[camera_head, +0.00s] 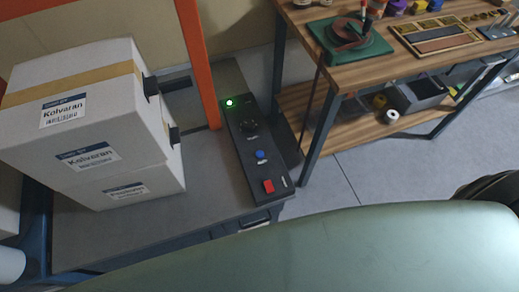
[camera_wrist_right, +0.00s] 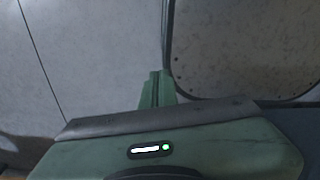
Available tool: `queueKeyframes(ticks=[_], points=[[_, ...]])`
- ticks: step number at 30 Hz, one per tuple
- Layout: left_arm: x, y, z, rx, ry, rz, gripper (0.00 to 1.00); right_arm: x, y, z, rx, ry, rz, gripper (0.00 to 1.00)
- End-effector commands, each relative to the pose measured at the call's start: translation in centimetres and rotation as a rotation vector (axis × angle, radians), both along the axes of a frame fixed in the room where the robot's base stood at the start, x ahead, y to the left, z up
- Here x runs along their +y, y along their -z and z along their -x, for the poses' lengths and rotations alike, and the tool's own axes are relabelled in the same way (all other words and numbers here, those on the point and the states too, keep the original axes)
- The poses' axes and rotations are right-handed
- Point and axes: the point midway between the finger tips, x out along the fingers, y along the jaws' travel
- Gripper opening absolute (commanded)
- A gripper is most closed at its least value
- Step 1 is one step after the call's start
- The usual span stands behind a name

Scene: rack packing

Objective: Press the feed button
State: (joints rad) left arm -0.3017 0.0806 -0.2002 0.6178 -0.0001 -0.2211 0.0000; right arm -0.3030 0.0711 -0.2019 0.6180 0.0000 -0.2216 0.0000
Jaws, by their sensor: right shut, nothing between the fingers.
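A dark control panel (camera_head: 241,150) lies along the right edge of the grey bench in the head view. From back to front it carries a lit green light (camera_head: 229,103), a black knob (camera_head: 249,126), a blue button (camera_head: 260,155) and a red square switch (camera_head: 268,186). The small labels are too blurred to read, so I cannot tell which one is marked feed. My right gripper (camera_wrist_right: 155,88) shows in the right wrist view with its green fingers together and empty, pointing over grey floor. Neither gripper is seen in the head view.
Stacked white cartons (camera_head: 90,120) stand on the left of the bench (camera_head: 205,195). An orange post (camera_head: 197,60) rises behind the panel. A wooden workbench (camera_head: 345,85) with tools and spools stands at the right. Open floor (camera_head: 370,180) lies between. My green body part fills the bottom.

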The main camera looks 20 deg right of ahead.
Motion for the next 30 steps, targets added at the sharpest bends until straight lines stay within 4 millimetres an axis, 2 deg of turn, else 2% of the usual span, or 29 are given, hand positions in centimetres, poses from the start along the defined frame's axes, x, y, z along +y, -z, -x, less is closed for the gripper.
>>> queueKeyframes(ticks=[2, 4, 8, 11, 15, 18, 24, 30], points=[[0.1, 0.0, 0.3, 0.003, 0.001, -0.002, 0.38, -0.4, -0.1, 0.0, 0.000, -0.003, 0.004, 0.00], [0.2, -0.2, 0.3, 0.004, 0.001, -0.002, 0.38, -0.6, -0.5, -1.0, -0.011, 0.001, 0.006, 0.00], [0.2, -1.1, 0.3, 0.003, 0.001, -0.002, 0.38, -0.2, -2.8, -5.2, -0.049, 0.016, -0.001, 0.00], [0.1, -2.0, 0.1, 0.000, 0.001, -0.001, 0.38, 0.4, -6.4, -10.1, -0.090, 0.031, -0.013, 0.00], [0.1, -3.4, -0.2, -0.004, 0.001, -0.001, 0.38, 1.8, -13.4, -16.8, -0.148, 0.050, -0.043, 0.00], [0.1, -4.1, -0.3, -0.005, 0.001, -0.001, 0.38, 2.9, -18.5, -20.0, -0.179, 0.054, -0.068, 0.00], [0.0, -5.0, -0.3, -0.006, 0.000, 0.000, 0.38, 4.4, -26.3, -23.5, -0.224, 0.052, -0.106, 0.00], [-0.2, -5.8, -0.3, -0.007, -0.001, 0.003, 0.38, 5.7, -32.5, -25.6, -0.266, 0.042, -0.147, 0.00]])
